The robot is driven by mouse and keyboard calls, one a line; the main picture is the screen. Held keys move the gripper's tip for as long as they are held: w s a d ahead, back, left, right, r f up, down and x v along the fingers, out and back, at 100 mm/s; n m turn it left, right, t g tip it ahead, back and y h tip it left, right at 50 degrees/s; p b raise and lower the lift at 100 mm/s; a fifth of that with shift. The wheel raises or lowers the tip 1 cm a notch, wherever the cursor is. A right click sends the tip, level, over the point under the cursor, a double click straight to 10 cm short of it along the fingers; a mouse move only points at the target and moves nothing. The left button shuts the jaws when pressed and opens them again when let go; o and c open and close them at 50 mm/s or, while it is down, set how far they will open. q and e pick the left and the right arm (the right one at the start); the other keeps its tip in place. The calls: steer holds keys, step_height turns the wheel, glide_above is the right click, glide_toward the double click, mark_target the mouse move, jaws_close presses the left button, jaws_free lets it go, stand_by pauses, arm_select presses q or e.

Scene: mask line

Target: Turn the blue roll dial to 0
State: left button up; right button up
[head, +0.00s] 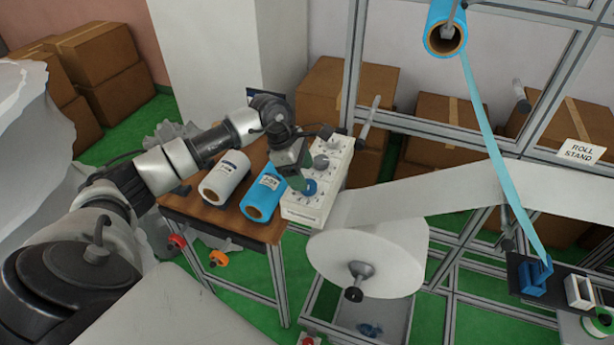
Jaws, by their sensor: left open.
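A white control panel (302,213) with several round dials stands at the right end of a small wooden table. The blue dial (309,187) is at its near part, with grey dials behind it. My left gripper (299,180) is open, pointing down just beside or over the blue dial. I cannot tell whether it touches it. The dial's pointer and numbers are too small to read. My right gripper is not in view.
A white roll (219,179) and a blue roll (262,197) lie on the wooden table (230,227) left of the panel. A large white roll (370,258) on the metal frame stands close at the right. Cardboard boxes (338,90) are behind.

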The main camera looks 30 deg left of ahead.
mark_target(312, 187)
arm_select(q)
steer(key=shift+p+x, duration=0.4)
steer(key=shift+x, duration=1.4)
steer(key=c, duration=0.9)
